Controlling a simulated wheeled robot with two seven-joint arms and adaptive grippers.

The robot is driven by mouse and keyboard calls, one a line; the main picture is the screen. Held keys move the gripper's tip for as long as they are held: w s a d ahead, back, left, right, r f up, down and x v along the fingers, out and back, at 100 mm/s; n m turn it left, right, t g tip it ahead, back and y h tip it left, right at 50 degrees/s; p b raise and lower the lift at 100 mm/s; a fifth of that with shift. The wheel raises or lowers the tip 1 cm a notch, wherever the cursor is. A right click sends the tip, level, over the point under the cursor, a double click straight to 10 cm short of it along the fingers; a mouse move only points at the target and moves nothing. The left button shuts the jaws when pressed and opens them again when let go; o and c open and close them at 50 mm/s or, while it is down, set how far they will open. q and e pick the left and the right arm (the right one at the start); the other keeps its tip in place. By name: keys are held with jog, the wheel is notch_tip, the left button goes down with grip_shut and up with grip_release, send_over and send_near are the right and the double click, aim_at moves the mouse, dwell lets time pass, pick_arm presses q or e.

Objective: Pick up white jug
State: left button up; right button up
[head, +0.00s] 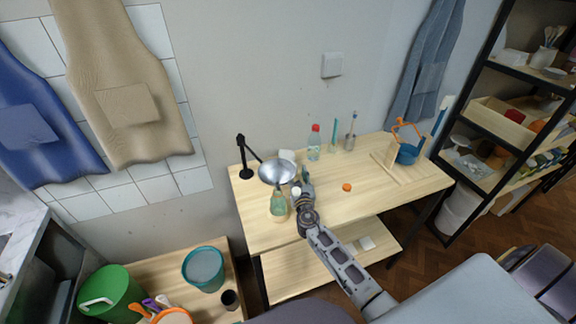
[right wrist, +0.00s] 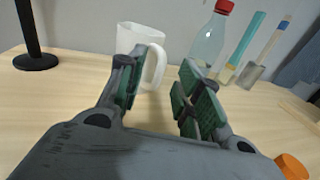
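The white jug (right wrist: 138,44) stands upright on the wooden desk in the right wrist view, its handle (right wrist: 156,66) turned to the right. In the head view, only a small pale part of the jug (head: 287,154) shows behind the lamp shade. My right gripper (right wrist: 158,82) is open and empty, low over the desk in front of the jug. The handle lies beyond the gap between its fingers, and the left finger overlaps the jug in the picture. Contact cannot be told. In the head view the right gripper (head: 301,183) is beside the lamp shade. My left gripper is out of view.
A desk lamp's silver shade (head: 275,173) hangs left of the gripper. A green bottle (head: 278,206) stands near the front edge. A red-capped bottle (right wrist: 209,40) stands right of the jug. An orange piece (head: 347,187) lies on the desk, whose right middle is fairly clear.

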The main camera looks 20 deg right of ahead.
jog(key=shift+x, duration=1.05)
grip_shut()
